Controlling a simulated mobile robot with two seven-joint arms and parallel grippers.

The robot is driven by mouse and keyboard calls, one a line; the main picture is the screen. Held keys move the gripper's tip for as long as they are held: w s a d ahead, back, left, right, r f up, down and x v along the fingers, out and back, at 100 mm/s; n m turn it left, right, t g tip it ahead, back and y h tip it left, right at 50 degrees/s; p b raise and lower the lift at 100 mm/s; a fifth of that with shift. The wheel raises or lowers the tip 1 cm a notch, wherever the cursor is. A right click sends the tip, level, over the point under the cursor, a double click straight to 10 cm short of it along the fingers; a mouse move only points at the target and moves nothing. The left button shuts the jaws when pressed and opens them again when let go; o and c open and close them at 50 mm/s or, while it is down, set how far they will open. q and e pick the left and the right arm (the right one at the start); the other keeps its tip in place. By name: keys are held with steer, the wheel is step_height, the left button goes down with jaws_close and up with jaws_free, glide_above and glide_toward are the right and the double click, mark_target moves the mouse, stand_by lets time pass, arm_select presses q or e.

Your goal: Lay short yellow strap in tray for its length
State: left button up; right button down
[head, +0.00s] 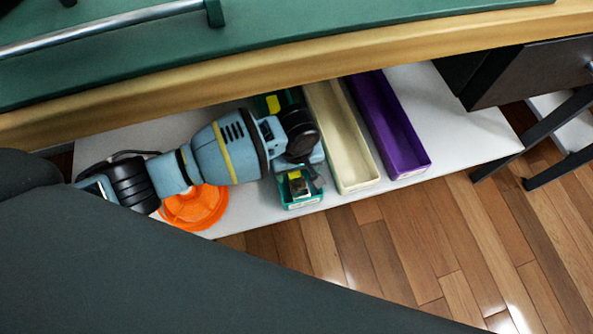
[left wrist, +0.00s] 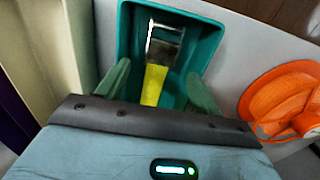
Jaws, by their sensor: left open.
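The short yellow strap (left wrist: 153,84) with its metal buckle (left wrist: 164,42) lies inside the teal tray (left wrist: 207,30) in the left wrist view. In the head view the teal tray (head: 303,204) is partly hidden under my left gripper (head: 303,168). Yellow strap (head: 273,103) shows at its far end and the buckle (head: 298,186) at its near end. In the left wrist view my left gripper (left wrist: 157,74) is open, its two fingers apart on either side of the strap at the tray. My right gripper is not in view.
A cream tray (head: 338,136) and a purple tray (head: 391,125) stand right of the teal one on a white shelf (head: 440,105). An orange strap coil (head: 195,208) lies to the left. A wooden-edged green worktop (head: 300,35) overhangs the back. A dark cabinet stands at right.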

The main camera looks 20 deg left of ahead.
arm_select(q)
step_height(320, 180, up, 6)
steer(key=p, duration=0.2)
steer(key=shift+r+p, duration=0.15)
steer(key=shift+p, duration=0.2)
stand_by(0.4)
